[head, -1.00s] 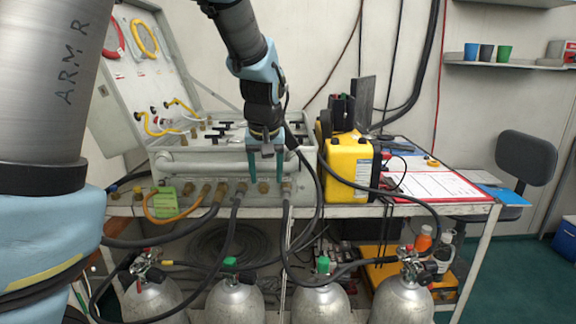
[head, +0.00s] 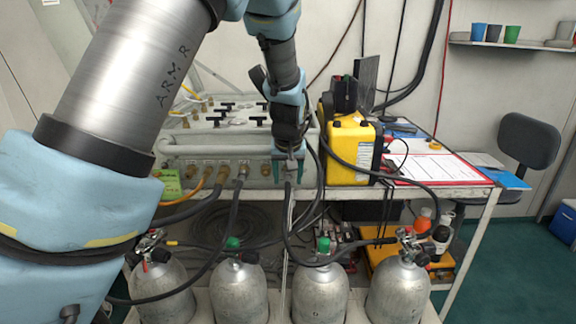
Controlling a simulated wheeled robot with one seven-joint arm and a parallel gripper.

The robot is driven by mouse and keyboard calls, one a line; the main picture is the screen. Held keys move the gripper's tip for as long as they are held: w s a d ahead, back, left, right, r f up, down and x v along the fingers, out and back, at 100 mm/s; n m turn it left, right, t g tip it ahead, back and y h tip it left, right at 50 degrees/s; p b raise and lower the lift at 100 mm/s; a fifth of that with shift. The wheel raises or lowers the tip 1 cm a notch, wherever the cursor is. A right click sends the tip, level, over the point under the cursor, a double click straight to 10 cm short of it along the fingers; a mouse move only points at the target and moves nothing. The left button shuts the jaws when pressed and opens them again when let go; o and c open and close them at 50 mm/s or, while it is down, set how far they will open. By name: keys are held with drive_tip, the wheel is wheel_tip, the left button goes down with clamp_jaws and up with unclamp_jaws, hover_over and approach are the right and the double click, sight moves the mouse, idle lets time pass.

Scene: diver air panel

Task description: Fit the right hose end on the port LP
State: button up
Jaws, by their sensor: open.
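The grey air panel (head: 222,148) stands on the bench with a row of brass ports along its front lower edge. Several ports carry hoses; one brass port (head: 265,170) just left of my gripper shows no hose. My gripper (head: 288,174) points down at the right end of this row, its teal fingers open. They are on either side of the top of a dark hose (head: 287,202) that hangs down from there. The hose end and its port are mostly hidden by the gripper, and I cannot tell whether the fingers touch it. The port labels are too small to read, so LP cannot be told.
A yellow case (head: 350,150) stands close right of my gripper. Several gas cylinders (head: 238,292) with valves stand below the bench. Black hoses loop in front of the bench edge. A clipboard with papers (head: 430,168) lies at the right.

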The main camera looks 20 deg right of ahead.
drive_tip(key=shift+w+f, duration=0.1)
drive_tip(key=shift+f, duration=0.2)
drive_tip(key=shift+c, duration=0.3)
clamp_jaws()
idle(0.3)
